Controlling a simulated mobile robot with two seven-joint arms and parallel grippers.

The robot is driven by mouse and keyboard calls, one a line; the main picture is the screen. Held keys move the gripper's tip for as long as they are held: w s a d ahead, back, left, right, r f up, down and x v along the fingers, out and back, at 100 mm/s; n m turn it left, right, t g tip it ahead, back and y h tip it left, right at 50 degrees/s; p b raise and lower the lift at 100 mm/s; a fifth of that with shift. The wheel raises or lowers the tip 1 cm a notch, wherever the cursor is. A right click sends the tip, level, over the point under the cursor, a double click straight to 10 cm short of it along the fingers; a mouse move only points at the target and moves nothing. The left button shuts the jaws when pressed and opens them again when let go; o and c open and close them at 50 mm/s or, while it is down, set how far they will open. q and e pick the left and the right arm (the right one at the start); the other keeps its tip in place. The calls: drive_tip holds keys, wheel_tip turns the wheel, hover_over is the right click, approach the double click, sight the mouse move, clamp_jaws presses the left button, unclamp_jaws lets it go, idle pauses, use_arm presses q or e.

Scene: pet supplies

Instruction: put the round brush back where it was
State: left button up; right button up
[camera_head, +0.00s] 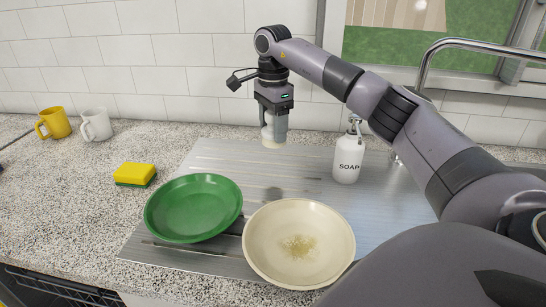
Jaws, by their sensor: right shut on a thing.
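My right gripper (274,115) points down above the metal drainboard (300,182), near its back edge. It is shut on the round brush (270,136), a small cream-coloured thing partly hidden by the fingers. The brush hangs above the drainboard, with a faint shadow below it on the metal. A cream plate (274,262) with a brownish patch of dirt in its middle lies at the front of the drainboard. A green plate (193,210) lies to its left. My left gripper is not in view.
A white soap bottle (347,166) stands right of the gripper, before a metal tap (424,68). A yellow and green sponge (135,174) lies left of the green plate. A yellow mug (56,122) and a white mug (97,124) stand far left.

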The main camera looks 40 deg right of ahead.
wheel_tip(320, 180, down, 8)
drive_tip(key=shift+f, duration=0.1)
idle(0.4)
drive_tip(key=shift+f, duration=0.2)
drive_tip(key=o, duration=1)
drive_tip(key=shift+r, duration=0.1)
wheel_tip(320, 180, up, 12)
drive_tip(key=shift+r, duration=0.15)
